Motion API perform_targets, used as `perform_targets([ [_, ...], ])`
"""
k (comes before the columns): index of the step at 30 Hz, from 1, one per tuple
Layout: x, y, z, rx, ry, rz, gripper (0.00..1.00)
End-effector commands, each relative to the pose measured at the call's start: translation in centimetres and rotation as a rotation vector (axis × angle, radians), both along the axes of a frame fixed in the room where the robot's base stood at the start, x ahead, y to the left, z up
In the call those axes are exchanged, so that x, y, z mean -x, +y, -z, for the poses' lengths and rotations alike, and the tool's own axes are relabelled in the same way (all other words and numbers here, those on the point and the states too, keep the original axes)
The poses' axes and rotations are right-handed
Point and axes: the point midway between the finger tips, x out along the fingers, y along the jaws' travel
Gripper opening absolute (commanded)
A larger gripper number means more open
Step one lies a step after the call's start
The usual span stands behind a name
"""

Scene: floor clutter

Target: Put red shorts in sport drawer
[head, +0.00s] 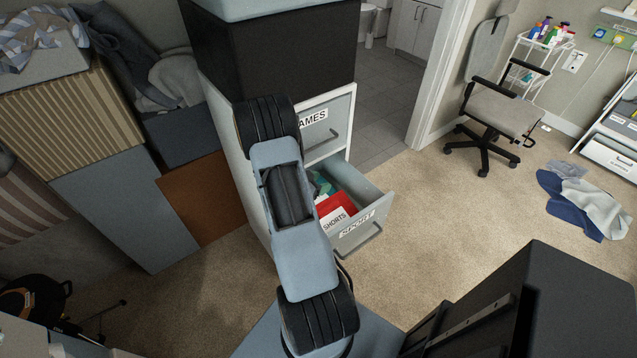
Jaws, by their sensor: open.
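The sport drawer (377,218) is the lower drawer of a white cabinet and is pulled open, with a "SPORT" label on its front. Red shorts (338,203) lie inside it, with a white "SHORTS" label at their near side. My arm crosses in front of the cabinet and hides the drawer's left part. My gripper cannot be seen; only arm links and joints show.
The games drawer (327,125) above looks shut. Something teal (321,184) lies behind the shorts. An office chair (497,110) stands at the back right, with blue and grey clothes (585,202) on the carpet. Boxes (125,205) are stacked at left.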

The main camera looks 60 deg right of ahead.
Motion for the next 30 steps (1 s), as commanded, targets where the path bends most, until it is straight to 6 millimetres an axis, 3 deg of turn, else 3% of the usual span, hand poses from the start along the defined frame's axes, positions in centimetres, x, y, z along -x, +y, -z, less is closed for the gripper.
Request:
perform_targets([
  [10, -0.5, 1.2, -0.5, 0.000, -0.001, -0.003, 0.55],
  [21, -2.6, 7.6, -3.4, 0.000, -0.001, -0.005, 0.55],
  [30, -3.8, 11.2, -4.9, 0.000, -0.001, -0.002, 0.55],
])
